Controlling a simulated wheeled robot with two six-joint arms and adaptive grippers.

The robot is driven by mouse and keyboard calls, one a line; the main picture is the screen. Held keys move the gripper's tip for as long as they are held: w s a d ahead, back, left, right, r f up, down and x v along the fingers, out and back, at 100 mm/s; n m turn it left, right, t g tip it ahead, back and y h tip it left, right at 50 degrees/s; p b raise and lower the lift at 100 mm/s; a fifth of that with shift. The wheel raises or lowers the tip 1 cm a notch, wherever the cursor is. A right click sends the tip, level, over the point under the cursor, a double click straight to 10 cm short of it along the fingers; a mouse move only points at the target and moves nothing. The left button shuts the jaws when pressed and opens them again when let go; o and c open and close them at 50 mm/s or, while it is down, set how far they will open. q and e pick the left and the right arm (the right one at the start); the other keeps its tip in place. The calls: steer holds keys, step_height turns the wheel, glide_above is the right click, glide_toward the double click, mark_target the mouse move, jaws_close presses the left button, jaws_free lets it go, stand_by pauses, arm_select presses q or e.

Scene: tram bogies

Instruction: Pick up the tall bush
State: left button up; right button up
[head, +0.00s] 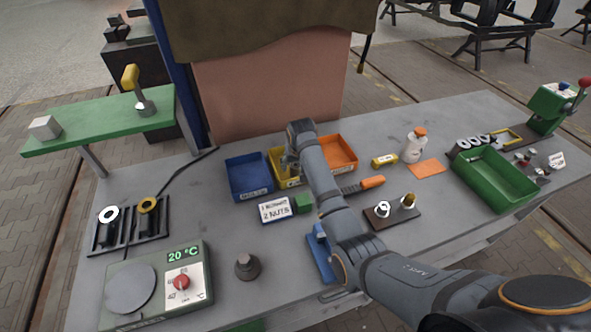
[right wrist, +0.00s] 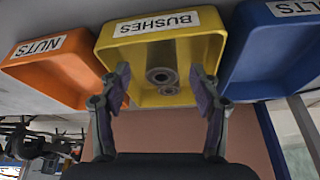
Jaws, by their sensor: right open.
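I cannot tell from this angle which is taller. My right gripper (right wrist: 160,88) is open and empty, its fingers on either side of the bushes in the right wrist view, apart from them. In the head view my right gripper (head: 289,166) is over the yellow bin (head: 272,156), and my arm hides much of the bin and its contents. My left gripper is not in view.
A blue bin (head: 248,177) and an orange bin (head: 338,154) flank the yellow one closely. A file with an orange handle (head: 372,182) and a yellow cylinder (head: 384,160) lie right.

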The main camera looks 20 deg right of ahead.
mark_target(296, 167)
steer(key=shift+w+f+p, duration=0.2)
steer(key=shift+f+p, duration=0.25)
steer(key=shift+p, duration=0.05)
steer(key=x, duration=0.3)
steer(key=shift+f, duration=0.2)
steer(key=shift+w+f, duration=0.2)
steer(key=shift+f, duration=0.05)
steer(key=shift+s+a+r, duration=0.1)
steer(key=c, duration=0.4)
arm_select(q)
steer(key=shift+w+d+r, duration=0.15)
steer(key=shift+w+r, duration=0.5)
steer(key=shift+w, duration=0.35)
arm_select(e)
jaws_close()
